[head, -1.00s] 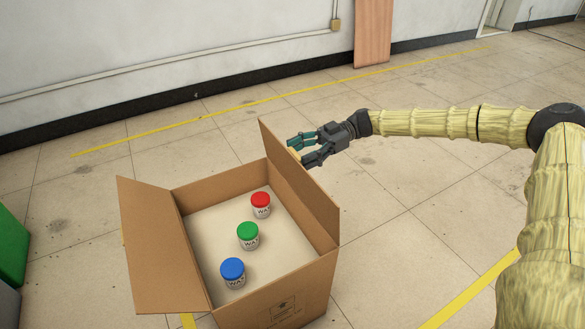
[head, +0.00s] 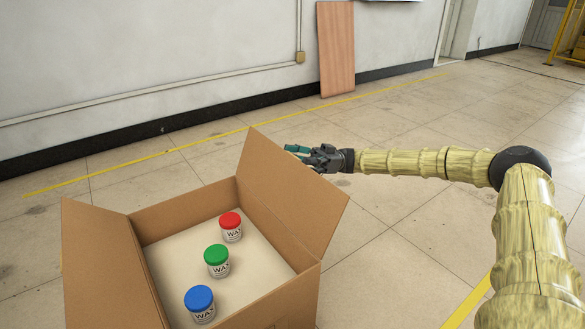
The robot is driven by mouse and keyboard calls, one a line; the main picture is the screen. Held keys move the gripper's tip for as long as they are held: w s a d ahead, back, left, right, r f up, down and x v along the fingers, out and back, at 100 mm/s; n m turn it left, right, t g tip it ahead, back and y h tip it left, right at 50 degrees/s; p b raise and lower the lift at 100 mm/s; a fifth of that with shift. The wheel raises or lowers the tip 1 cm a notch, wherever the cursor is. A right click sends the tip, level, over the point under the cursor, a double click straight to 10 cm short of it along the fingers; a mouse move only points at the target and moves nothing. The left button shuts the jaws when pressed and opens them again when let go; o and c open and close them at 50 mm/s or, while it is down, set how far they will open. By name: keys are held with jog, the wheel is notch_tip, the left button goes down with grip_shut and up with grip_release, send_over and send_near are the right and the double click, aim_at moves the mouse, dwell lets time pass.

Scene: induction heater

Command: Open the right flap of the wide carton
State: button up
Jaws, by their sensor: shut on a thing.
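The wide carton (head: 293,303) stands open at the lower left in the head view. Its right flap (head: 290,185) leans outward to the right, tilted up from the carton's right wall. Its left flap (head: 105,258) hangs outward on the left side. My gripper (head: 298,152) is at the upper edge of the right flap, near the middle of that edge, and shut on it. One finger shows above the edge; the lower part of the gripper is hidden behind the flap.
Three wax jars stand inside the carton: red-lidded (head: 231,227), green-lidded (head: 217,262) and blue-lidded (head: 200,304). A wooden board (head: 336,50) leans on the back wall. The floor right of the carton is clear, apart from my arm over it.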

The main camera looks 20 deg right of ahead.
jog(key=shift+d+f+b, duration=0.45)
jog(key=shift+d+f, duration=0.05)
jog(key=shift+f, duration=0.15)
jog(key=o, duration=1.5)
jog(key=shift+w, duration=0.1)
jog(key=shift+c, duration=0.2)
jog(key=v, duration=1.2)
